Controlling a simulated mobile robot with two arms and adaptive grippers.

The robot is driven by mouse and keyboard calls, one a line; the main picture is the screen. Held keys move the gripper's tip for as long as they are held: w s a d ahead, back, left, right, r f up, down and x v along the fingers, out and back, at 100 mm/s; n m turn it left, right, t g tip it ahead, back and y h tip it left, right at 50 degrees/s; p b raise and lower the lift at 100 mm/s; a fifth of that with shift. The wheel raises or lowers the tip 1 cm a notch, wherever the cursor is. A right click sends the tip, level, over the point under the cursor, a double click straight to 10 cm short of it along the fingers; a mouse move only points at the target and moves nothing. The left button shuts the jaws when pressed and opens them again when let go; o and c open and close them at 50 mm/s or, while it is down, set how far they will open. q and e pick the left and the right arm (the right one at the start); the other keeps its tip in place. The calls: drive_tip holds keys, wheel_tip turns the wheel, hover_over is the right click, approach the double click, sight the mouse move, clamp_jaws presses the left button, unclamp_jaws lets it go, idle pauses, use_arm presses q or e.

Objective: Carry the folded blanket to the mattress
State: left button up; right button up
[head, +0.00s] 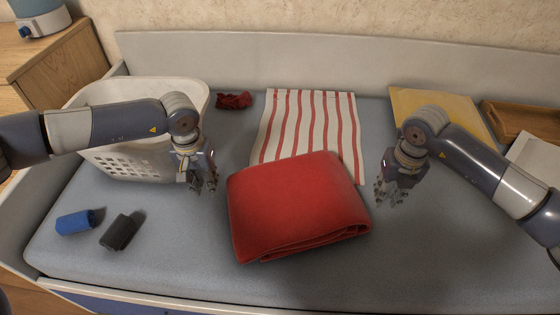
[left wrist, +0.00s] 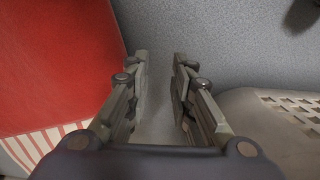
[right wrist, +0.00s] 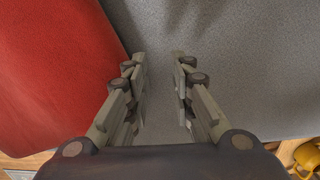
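The folded red blanket (head: 295,205) lies on the grey mattress (head: 180,238), partly over a striped cloth. My left gripper (head: 205,188) is just left of the blanket, apart from it, with its fingers pointing down. In the left wrist view its fingers (left wrist: 158,75) are parted with nothing between them, and the blanket (left wrist: 55,65) is at the left. My right gripper (head: 388,198) is just right of the blanket. In the right wrist view its fingers (right wrist: 160,75) are parted and empty, and the blanket (right wrist: 55,75) is at the left.
A white basket (head: 135,163) stands behind my left arm. A striped cloth (head: 310,125), a dark red bundle (head: 234,101), a yellow folder (head: 440,105) and a wooden tray (head: 525,118) lie at the back. Blue (head: 75,221) and black (head: 120,232) rolls lie front left. The front right is clear.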

drive_tip(key=shift+r, duration=0.1)
use_arm(q)
wheel_tip(320, 180, up, 12)
drive_tip(key=shift+s, duration=0.4)
use_arm(e)
wheel_tip(320, 180, up, 12)
drive_tip(key=shift+s, duration=0.4)
